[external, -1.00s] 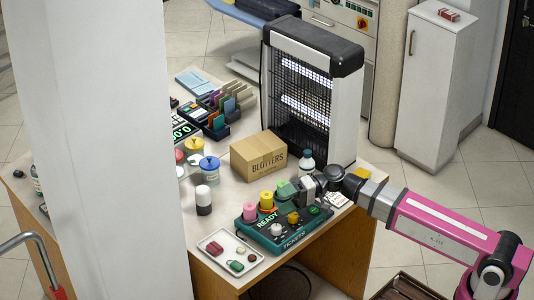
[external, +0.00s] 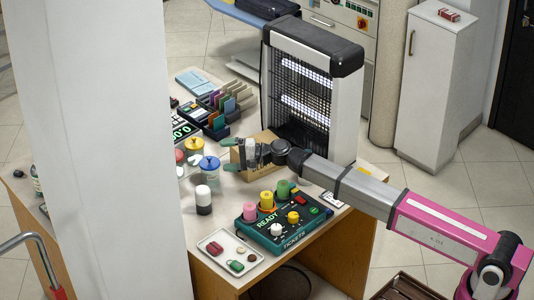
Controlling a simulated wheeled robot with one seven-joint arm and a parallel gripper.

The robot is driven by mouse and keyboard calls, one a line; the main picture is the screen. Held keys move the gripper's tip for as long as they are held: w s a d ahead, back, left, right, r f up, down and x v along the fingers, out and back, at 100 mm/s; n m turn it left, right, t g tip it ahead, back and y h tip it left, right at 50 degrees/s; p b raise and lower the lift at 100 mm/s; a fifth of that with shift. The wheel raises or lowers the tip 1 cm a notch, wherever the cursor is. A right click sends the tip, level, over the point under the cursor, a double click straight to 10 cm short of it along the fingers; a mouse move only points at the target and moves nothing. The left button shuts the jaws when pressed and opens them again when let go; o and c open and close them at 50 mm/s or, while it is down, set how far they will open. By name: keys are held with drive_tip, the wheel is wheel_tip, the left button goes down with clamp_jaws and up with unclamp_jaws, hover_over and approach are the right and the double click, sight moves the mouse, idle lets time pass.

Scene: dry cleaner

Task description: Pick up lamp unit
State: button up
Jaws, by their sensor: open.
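No object is plainly labelled as the lamp unit. Pink (external: 250,213), yellow (external: 267,201) and green (external: 283,188) cylinders, possibly lamp units, stand along the back of a dark green panel (external: 254,236) marked READY and TICKETS. A tall unit with glowing tubes (external: 306,79) behind a dark grille stands at the back of the counter. My gripper (external: 232,155) is open, with its green-tipped fingers apart and pointing left. It is beyond the panel and overlaps the cardboard box (external: 270,161) in the picture. I see nothing between the fingers; its exact height is unclear.
Lidded tubs (external: 209,168) and a white-and-black cylinder (external: 204,201) stand left of my gripper. A white tray (external: 227,252) with small items lies left of the panel. A card rack (external: 222,114) is further back. My arm crosses the counter's right edge.

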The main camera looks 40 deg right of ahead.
drive_tip(key=n, duration=0.4)
drive_tip(key=n+g, duration=0.5)
drive_tip(key=n, duration=1.4)
approach(203, 193)
drive_tip(key=w+d+f, duration=0.1)
drive_tip(key=w+d, duration=0.1)
drive_tip(key=shift+h, duration=0.3)
drive_tip(key=shift+s+a+x, duration=0.1)
drive_tip(key=shift+s+x, duration=0.05)
drive_tip(key=shift+x, duration=1.65)
drive_tip(key=shift+s+a+x, duration=0.1)
drive_tip(key=shift+x, duration=1.7)
drive_tip(key=shift+s+a+x, duration=0.1)
drive_tip(key=shift+s+x, duration=0.05)
drive_tip(key=shift+x, duration=1.65)
drive_tip(key=c, duration=1.1)
